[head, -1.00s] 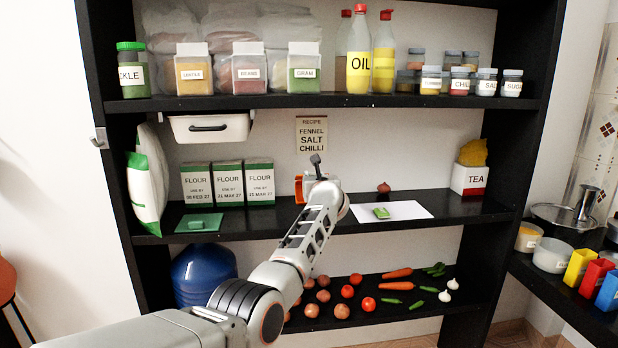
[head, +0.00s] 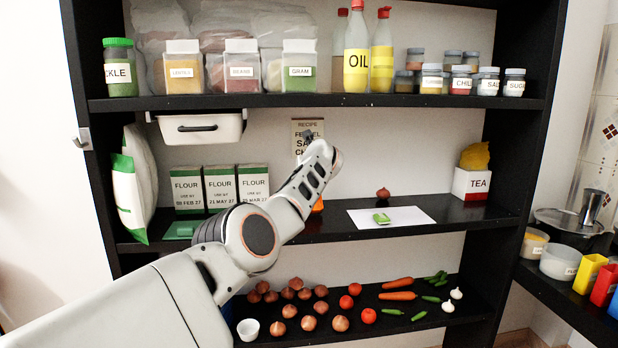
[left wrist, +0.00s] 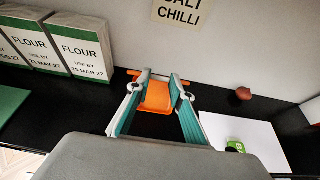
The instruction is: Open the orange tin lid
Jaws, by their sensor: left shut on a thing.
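In the left wrist view an orange piece (left wrist: 158,97), which appears to be the orange tin lid, sits between the two fingers of my left gripper (left wrist: 160,80). The fingers are shut on it. The tin's body cannot be made out beneath it. In the head view only a small orange part (head: 318,206) shows at the middle shelf, behind my left arm. The gripper itself is hidden there by the arm. My right gripper is not in view.
On the middle shelf, flour boxes (head: 220,189) stand to the left. A white sheet (head: 408,216) with a small green item (head: 381,218) and an onion (head: 383,193) lie to the right. A TEA box (head: 472,184) stands at the far right. A white drawer (head: 201,128) hangs above.

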